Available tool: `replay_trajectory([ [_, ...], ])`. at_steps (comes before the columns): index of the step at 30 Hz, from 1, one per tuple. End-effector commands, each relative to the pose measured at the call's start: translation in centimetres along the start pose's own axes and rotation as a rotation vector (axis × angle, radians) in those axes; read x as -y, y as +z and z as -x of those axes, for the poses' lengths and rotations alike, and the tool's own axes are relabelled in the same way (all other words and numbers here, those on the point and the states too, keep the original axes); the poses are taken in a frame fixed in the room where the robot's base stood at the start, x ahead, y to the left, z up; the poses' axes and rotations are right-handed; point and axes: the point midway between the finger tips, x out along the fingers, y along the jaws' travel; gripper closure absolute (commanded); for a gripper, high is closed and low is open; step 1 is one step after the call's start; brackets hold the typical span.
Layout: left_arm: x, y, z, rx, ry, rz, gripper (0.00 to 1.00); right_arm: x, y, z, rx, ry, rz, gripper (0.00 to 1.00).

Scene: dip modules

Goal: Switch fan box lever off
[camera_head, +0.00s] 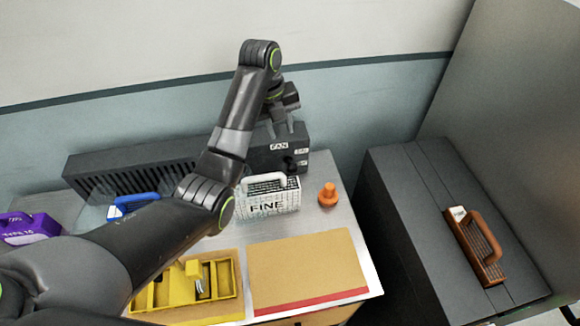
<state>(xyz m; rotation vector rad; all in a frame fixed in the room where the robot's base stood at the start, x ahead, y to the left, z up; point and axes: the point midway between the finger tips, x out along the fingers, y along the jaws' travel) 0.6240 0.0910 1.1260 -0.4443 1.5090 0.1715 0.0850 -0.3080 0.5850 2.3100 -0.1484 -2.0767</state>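The fan box (130,168) is a long dark grey unit with a slatted front, standing along the back of the table against the wall. Its right end carries a white FAN label (279,146) and small switch labels (301,152). A small black lever (290,163) sits just below the FAN label; its exact position is too small to tell. My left arm reaches across from the lower left. My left gripper (282,128) points down just above and behind the box's right end, apart from the lever, with its fingers seemingly spread and nothing between them. My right gripper is out of view.
A white FINE module (268,205) stands before the fan box, beside an orange knob-shaped piece (328,194). A yellow tray (225,284) and a tan board (308,268) lie in front. Purple (30,229) and blue (130,206) modules are left; a brown-handled module (477,245) lies on the right cabinet.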

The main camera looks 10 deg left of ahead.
Motion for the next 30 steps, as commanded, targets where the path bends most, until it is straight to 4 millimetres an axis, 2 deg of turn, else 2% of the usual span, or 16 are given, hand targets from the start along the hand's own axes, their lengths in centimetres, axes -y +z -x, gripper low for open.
replay_trajectory([
  [1,-0.1,0.0,-1.2,0.000,0.000,0.000,0.69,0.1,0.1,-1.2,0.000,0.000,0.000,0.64],
  [19,-0.1,0.0,-7.0,0.000,0.000,0.001,0.69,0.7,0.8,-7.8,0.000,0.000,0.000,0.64],
  [23,-0.1,-0.1,-9.9,-0.003,0.001,0.002,0.69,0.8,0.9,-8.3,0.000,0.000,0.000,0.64],
  [24,0.0,-0.1,-10.2,-0.004,0.001,0.002,0.69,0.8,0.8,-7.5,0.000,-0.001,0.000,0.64],
  [30,0.0,0.0,-13.4,-0.003,0.002,0.003,0.69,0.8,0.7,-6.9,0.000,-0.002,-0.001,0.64],
])
